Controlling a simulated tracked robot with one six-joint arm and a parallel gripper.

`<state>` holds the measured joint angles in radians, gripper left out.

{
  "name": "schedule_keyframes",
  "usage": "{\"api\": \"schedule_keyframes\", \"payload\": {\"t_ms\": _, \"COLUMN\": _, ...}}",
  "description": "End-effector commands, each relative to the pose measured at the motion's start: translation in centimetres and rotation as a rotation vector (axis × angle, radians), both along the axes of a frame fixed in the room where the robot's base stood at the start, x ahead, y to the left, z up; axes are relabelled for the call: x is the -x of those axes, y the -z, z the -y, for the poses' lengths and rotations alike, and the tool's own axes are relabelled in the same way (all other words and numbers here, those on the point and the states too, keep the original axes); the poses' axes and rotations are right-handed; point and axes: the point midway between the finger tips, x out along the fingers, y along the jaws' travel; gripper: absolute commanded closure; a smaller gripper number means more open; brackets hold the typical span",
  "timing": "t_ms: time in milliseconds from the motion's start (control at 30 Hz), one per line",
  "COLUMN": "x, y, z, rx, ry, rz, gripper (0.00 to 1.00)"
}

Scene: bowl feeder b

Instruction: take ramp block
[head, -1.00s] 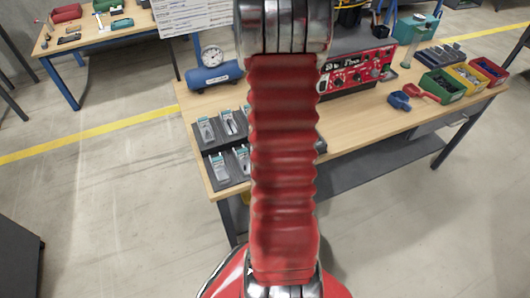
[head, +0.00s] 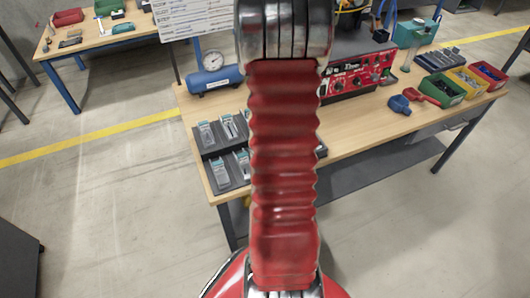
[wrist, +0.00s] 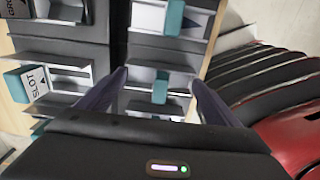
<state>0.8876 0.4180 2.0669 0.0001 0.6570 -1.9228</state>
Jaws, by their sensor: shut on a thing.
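In the wrist view, my gripper (wrist: 160,77) has its two dark fingers on either side of a white block with a teal part (wrist: 160,88). It is shut on this block, apparently the ramp block, but I can read no name on it. The block is at a slot of the dark holder (wrist: 70,32), low between the fingers; whether it still rests there I cannot tell. A block marked SLOT (wrist: 36,83) lies to the left. Another teal-and-white block (wrist: 173,17) is above. In the head view, my arm hides the gripper.
The holder's left part (head: 212,151) shows on the wooden bench (head: 345,132) in the head view. A blue tank with a gauge (head: 213,79) stands behind it. A red control panel (head: 360,80), a blue-and-red item (head: 400,104) and coloured bins (head: 443,90) are to the right.

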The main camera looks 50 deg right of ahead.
Motion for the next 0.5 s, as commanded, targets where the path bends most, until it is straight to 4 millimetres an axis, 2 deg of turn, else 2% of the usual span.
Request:
{"api": "schedule_keyframes", "payload": {"t_ms": 167, "x": -0.1, "y": -1.7, "z": 0.1, "rx": 0.004, "ry": 0.0, "rz": 0.002, "gripper": 0.43}}
{"api": "schedule_keyframes", "payload": {"t_ms": 500, "x": -0.1, "y": -7.5, "z": 0.1, "rx": 0.004, "ry": 0.0, "rz": 0.003, "gripper": 0.43}}
